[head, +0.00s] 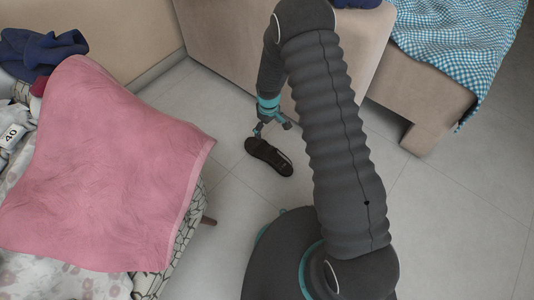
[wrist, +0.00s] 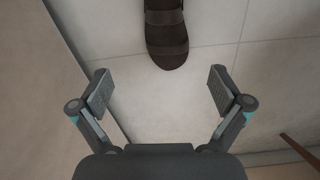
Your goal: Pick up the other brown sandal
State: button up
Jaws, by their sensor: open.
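One dark brown sandal (head: 269,156) lies on the tiled floor in the head view, at the foot of the beige sofa. It also shows at the top of the wrist view (wrist: 166,32), where its far end is cut off by the frame edge. My gripper (head: 272,128) is just above and behind the sandal in the head view. In the wrist view my gripper (wrist: 160,90) is open and empty, its two fingers wide apart. The sandal's near end lies beyond the fingertips, roughly centred between them. No second sandal shows in either view.
A pink towel (head: 105,165) and other laundry cover furniture at the left. A beige sofa (head: 225,45) stands behind the gripper. A blue checked cloth (head: 455,45) hangs over a seat at the right. Bare tiled floor (head: 460,200) lies at the right.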

aim_at(267, 152)
jog(key=f, duration=1.1)
jog(key=s+f+b, duration=0.1)
jog(key=f, duration=0.5)
jog(key=shift+a, duration=0.25)
jog(key=c, duration=1.1)
